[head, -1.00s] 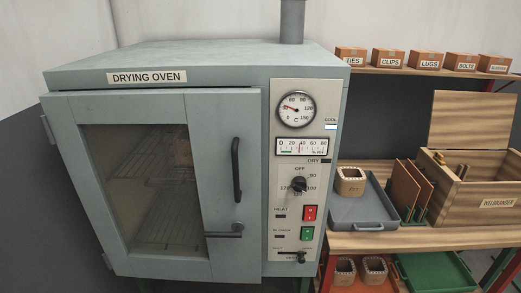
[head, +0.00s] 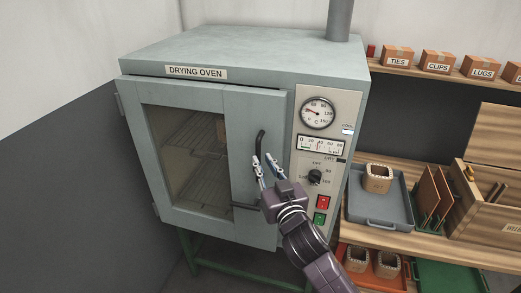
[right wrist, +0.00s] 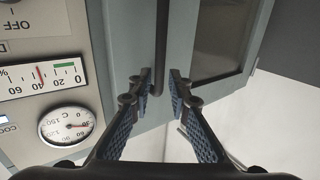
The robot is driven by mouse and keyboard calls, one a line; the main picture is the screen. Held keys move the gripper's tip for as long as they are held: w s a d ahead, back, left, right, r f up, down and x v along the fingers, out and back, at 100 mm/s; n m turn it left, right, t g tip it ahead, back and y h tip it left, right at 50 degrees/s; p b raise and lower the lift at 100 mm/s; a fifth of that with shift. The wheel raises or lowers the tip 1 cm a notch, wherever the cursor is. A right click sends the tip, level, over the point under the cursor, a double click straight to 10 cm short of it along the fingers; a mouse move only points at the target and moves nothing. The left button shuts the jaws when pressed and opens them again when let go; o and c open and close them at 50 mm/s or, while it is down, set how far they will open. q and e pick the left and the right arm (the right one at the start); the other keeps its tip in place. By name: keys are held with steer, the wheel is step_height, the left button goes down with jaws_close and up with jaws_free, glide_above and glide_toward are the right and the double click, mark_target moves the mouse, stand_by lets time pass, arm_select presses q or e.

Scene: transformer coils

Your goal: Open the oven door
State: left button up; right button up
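The drying oven (head: 240,50) is a grey-green cabinet with a windowed door (head: 239,120) that looks closed, with a thin dark gap along its top. In the right wrist view, the handle (right wrist: 161,45) runs between the fingertips of my right gripper (right wrist: 160,80), with a finger on each side; firm contact cannot be told. My left gripper is not in view.
The control panel (head: 333,103) with dial, knob and switches is right of the door. A bench at the right holds a grey tray (head: 371,212) with a coil (head: 377,177) and a wooden box (head: 490,200). The floor left of the oven looks clear.

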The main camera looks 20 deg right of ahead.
mark_target(259, 154)
steer(key=w+p, duration=0.1)
steer(key=w, duration=0.3)
steer(key=shift+w+r, duration=0.1)
steer(key=shift+w, duration=0.6)
jaws_close()
